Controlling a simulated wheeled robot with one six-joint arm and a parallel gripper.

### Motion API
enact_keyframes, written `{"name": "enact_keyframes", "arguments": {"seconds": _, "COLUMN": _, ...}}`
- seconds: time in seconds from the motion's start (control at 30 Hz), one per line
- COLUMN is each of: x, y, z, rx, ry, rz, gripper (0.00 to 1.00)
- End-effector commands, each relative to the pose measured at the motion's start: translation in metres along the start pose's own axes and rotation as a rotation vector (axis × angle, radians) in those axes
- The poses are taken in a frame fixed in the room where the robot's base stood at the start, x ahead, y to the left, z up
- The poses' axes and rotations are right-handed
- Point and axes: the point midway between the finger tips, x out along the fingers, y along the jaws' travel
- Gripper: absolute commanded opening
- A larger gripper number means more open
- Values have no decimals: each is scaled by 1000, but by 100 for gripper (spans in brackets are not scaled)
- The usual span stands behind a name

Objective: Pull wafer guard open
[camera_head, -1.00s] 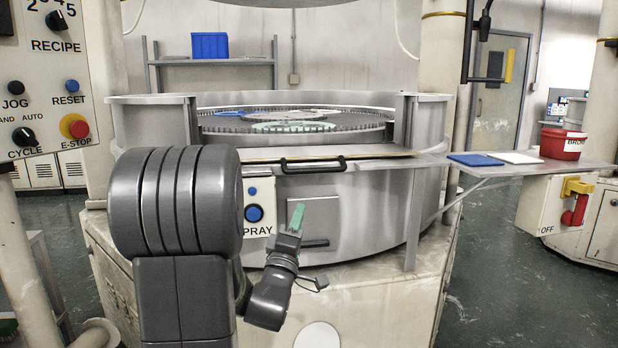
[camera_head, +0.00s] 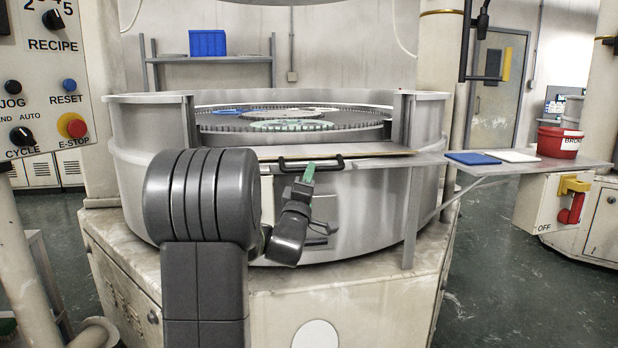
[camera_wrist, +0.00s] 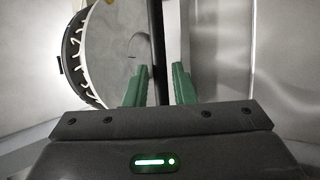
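The wafer guard seems to be the pale metal panel (camera_head: 370,150) at the front of the round machine, below the opening. Its black bar handle (camera_head: 328,164) sticks out at the front edge. My gripper (camera_head: 308,174) is at the handle, its green fingers pointing up at the bar and overlapping it in the head view. In the wrist view, the dark handle bar (camera_wrist: 158,50) runs between the two green fingers of my gripper (camera_wrist: 160,85). The fingers are apart, one on each side of the bar, with narrow gaps showing. The guard's far edge is hard to make out.
Behind the guard lies the toothed lapping plate (camera_head: 345,131) with discs on it. A side table (camera_head: 500,171) at right carries a blue pad (camera_head: 472,158), a white pad (camera_head: 513,155) and a red bucket (camera_head: 560,143). A control panel (camera_head: 45,100) stands at left.

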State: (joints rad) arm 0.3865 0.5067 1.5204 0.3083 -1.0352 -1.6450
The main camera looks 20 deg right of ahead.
Motion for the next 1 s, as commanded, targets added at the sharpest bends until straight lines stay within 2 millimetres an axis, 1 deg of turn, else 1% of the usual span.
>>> {"name": "enact_keyframes", "arguments": {"seconds": 0.1, "x": 0, "y": 0, "z": 0, "rx": 0, "ry": 0, "rz": 0, "gripper": 23}}
{"name": "enact_keyframes", "arguments": {"seconds": 0.13, "x": 0, "y": 0, "z": 0, "rx": 0, "ry": 0, "rz": 0, "gripper": 21}}
{"name": "enact_keyframes", "arguments": {"seconds": 0.23, "x": 0, "y": 0, "z": 0, "rx": 0, "ry": 0, "rz": 0, "gripper": 2}}
{"name": "enact_keyframes", "arguments": {"seconds": 0.27, "x": 0, "y": 0, "z": 0, "rx": 0, "ry": 0, "rz": 0, "gripper": 0}}
{"name": "enact_keyframes", "arguments": {"seconds": 0.47, "x": 0, "y": 1, "z": 0, "rx": 0, "ry": 0, "rz": 0, "gripper": 0}}
{"name": "enact_keyframes", "arguments": {"seconds": 0.57, "x": 5, "y": 11, "z": -2, "rx": 1, "ry": 0, "rz": 3, "gripper": 0}}
{"name": "enact_keyframes", "arguments": {"seconds": 0.7, "x": 17, "y": 34, "z": -7, "rx": 2, "ry": 0, "rz": 7, "gripper": 0}}
{"name": "enact_keyframes", "arguments": {"seconds": 0.77, "x": 21, "y": 40, "z": -9, "rx": 2, "ry": 0, "rz": 7, "gripper": 0}}
{"name": "enact_keyframes", "arguments": {"seconds": 1.0, "x": 21, "y": 40, "z": -9, "rx": 1, "ry": 0, "rz": 8, "gripper": 0}}
